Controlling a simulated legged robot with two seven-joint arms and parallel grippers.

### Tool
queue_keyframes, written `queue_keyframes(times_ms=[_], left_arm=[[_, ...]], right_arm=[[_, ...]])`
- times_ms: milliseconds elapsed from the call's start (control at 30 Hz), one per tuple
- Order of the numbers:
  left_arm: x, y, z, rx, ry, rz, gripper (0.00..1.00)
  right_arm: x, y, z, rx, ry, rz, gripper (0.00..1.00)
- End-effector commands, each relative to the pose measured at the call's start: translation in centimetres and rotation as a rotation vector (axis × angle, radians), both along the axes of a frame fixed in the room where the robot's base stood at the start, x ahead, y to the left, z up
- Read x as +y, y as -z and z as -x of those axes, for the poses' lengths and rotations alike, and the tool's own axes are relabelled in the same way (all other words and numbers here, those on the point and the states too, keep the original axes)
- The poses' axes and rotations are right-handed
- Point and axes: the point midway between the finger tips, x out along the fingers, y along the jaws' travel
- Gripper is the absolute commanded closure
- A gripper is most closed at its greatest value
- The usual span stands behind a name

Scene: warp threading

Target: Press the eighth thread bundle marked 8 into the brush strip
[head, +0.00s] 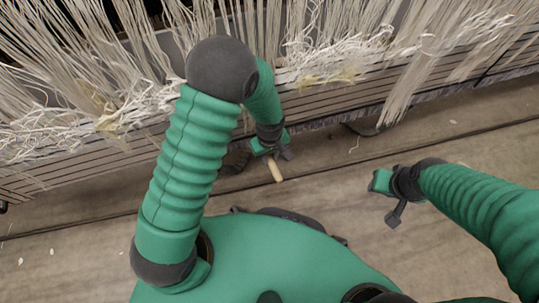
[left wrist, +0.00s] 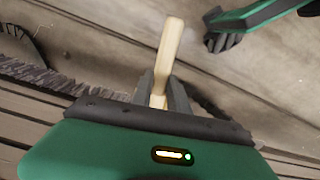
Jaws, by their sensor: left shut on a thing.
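My left gripper (head: 274,156) is below the front edge of the loom beam, shut on a pale wooden stick-like piece (head: 276,173). In the left wrist view the piece (left wrist: 170,45) stands out between the dark fingers of the left gripper (left wrist: 161,92). A dark bristled strip (left wrist: 38,74) runs along the beam edge in that view. Pale thread bundles (head: 405,88) hang over the beam at the right. I cannot make out any number 8. My right gripper (head: 387,194) is over the floor at the right, apart from the beam; its jaw state is unclear.
The slatted beam (head: 335,92) crosses the upper picture, with tangled loose threads (head: 135,108) on it. The wooden floor (head: 75,255) in front is mostly bare, with a few pale scraps at the left.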

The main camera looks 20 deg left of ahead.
Motion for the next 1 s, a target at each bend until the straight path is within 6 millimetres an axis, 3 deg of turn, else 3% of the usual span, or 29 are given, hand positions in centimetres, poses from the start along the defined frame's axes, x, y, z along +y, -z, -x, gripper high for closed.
queue_keyframes(times_ms=[700,1000], left_arm=[[-5.0,-0.2,7.4,0.007,0.006,0.0,1.0],[-5.4,0.0,8.2,0.007,0.002,0.0,1.0]], right_arm=[[0.0,-3.1,0.0,0.0,0.0,0.0,0.64],[0.0,-3.1,0.0,0.0,0.0,0.0,0.64]])
